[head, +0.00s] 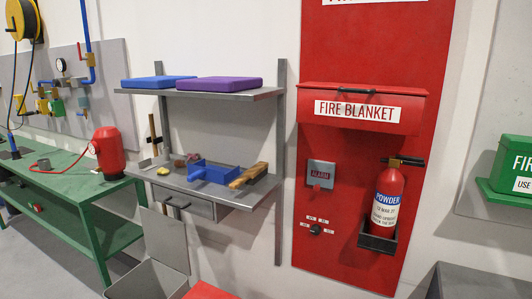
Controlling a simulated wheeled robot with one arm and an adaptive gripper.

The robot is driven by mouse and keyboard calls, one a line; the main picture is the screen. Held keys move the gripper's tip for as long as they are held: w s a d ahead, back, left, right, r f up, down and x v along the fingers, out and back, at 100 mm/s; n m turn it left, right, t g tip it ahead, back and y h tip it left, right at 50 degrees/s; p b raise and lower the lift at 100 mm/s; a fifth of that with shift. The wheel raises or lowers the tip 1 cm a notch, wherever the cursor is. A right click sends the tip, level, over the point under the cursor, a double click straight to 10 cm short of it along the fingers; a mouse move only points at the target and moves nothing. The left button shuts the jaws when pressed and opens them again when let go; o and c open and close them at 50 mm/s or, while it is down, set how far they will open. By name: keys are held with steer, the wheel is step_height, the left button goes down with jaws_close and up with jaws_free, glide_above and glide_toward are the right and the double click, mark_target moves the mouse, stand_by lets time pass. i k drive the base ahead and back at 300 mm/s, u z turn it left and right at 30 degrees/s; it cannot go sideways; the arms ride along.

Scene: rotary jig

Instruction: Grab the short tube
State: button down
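I cannot pick out a short tube for certain in the head view. My gripper is not in view.
A red machine (108,152) stands on the workbench's right end. A metal shelf unit (225,192) holds a blue tool (213,173) and a wooden-handled brush (248,175). A grey open bin (150,280) stands below. A fire extinguisher (387,198) hangs on the red panel (330,250).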

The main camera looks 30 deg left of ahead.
mark_target(165, 153)
steer(key=u, duration=2.85)
steer(key=i, duration=2.3)
steer(key=z, duration=0.6)
